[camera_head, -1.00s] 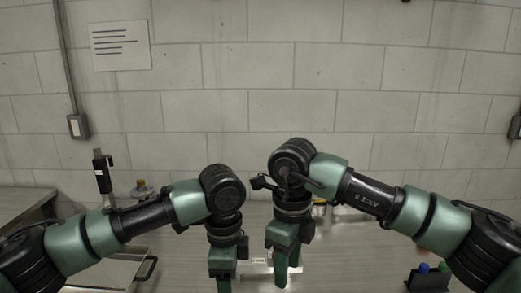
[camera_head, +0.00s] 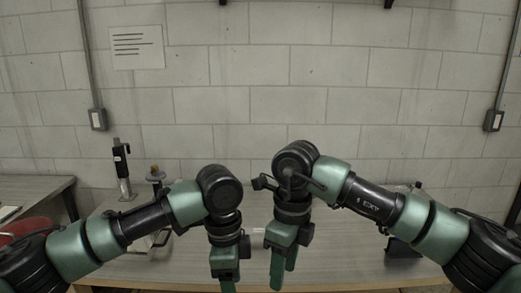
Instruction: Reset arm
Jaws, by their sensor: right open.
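My right arm comes in from the right, bends at the middle and hangs its right gripper (camera_head: 281,270) downward over the table (camera_head: 330,272). Its two green fingers stand apart with nothing between them. My left arm comes in from the left, and its left gripper (camera_head: 228,284) also points down, beside the right one. The left fingertips are cut off by the bottom edge, so I cannot tell whether they are open or shut.
A black and silver upright tool (camera_head: 122,168) and a knobbed item (camera_head: 155,177) stand at the table's back left. A dark holder (camera_head: 402,247) is partly hidden behind my right arm. A side table (camera_head: 35,190) is at left. A grey block wall (camera_head: 290,110) closes the back.

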